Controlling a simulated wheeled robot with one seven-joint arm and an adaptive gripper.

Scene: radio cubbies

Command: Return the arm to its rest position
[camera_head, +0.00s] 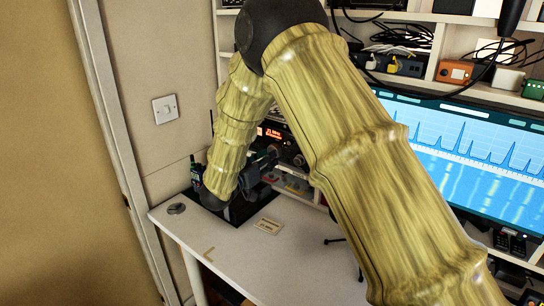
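My arm, with a yellow, wood-like surface and dark joints, fills the middle and right of the head view. It bends at a dark elbow at the top and comes down to the left over the desk's back corner. My gripper (264,164) is a small dark shape beyond the wrist, in front of a black radio (272,133) with a red display. Its fingers blend into the dark background, so I cannot tell whether they are open or holding anything. I cannot tell whether it touches the radio.
The white desk (285,262) has clear room at its front. A dark mat (238,212), a small label plate (268,226) and a round grey item (176,208) lie on it. A wide monitor (470,150) and cluttered shelves stand right; a wall with a switch (165,109) is left.

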